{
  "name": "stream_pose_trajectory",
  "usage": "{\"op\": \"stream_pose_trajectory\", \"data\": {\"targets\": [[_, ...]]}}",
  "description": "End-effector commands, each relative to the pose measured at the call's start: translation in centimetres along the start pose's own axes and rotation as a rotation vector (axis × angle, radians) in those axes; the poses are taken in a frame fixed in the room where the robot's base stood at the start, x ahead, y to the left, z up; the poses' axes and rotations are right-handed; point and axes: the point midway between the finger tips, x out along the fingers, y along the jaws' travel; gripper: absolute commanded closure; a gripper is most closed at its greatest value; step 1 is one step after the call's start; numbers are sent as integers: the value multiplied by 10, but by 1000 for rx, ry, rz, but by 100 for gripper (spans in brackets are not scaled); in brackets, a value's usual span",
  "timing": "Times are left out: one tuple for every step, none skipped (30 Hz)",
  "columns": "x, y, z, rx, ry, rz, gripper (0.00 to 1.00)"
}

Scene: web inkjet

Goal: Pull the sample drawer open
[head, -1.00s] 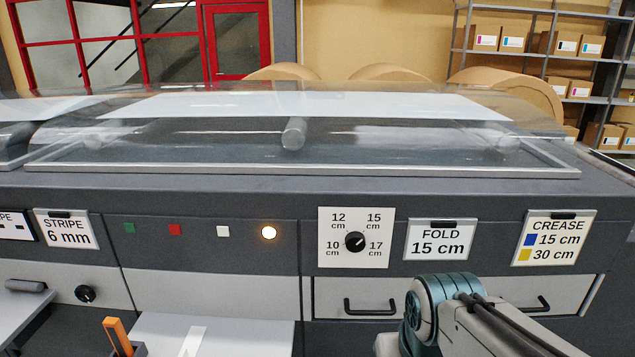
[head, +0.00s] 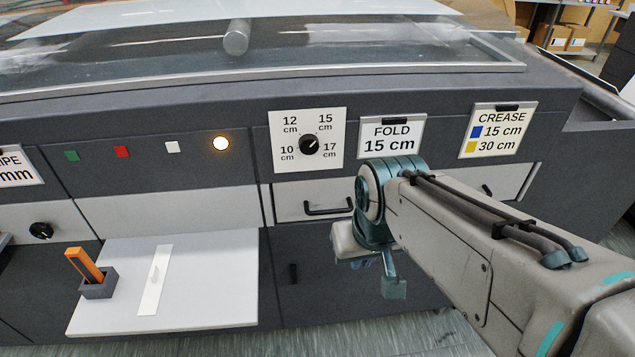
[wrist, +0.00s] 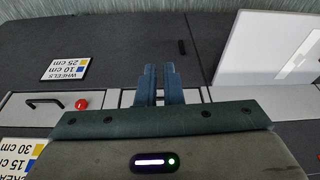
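No label in view reads "sample". In the head view a light grey drawer front (head: 287,206) with a black bar handle (head: 327,208) sits below the dial and FOLD sign; it looks closed. A second black handle (head: 487,190) shows farther right, partly behind my arm; in the wrist view a bar handle (wrist: 45,103) is beside a red knob (wrist: 82,104). My gripper (head: 393,288) hangs in front of the machine, right of and below the first handle. In the wrist view its two fingers (wrist: 160,68) stand close together with a narrow empty gap. The gripper hides part of the grey front.
A white shelf (head: 215,300) juts out at left, with a strip (head: 155,280) and an orange-handled tool in a holder (head: 97,288) on it. A dark lower panel (head: 310,300) has a small black handle (head: 293,273). Floor (head: 400,335) is clear in front.

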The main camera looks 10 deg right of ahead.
Motion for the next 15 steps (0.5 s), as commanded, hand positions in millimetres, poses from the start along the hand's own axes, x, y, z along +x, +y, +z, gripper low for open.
{"op": "stream_pose_trajectory", "data": {"targets": [[1,0,0,11,-5,-3,78],[3,0,1,27,-12,-8,69],[6,-1,2,66,-28,-18,66],[10,-2,3,108,-46,-29,66],[14,-4,4,164,-69,-44,66],[22,-7,6,258,-108,-68,66],[28,-9,6,344,-142,-88,66],[34,-11,8,440,-182,-111,66],[43,-15,8,580,-240,-141,66],[50,-18,9,692,-288,-163,66],[56,-21,8,806,-337,-185,66],[64,-25,7,956,-405,-212,66],[69,-27,5,1068,-455,-230,66],[74,-30,2,1181,-509,-249,66],[81,-32,-2,1329,-580,-271,66]]}}
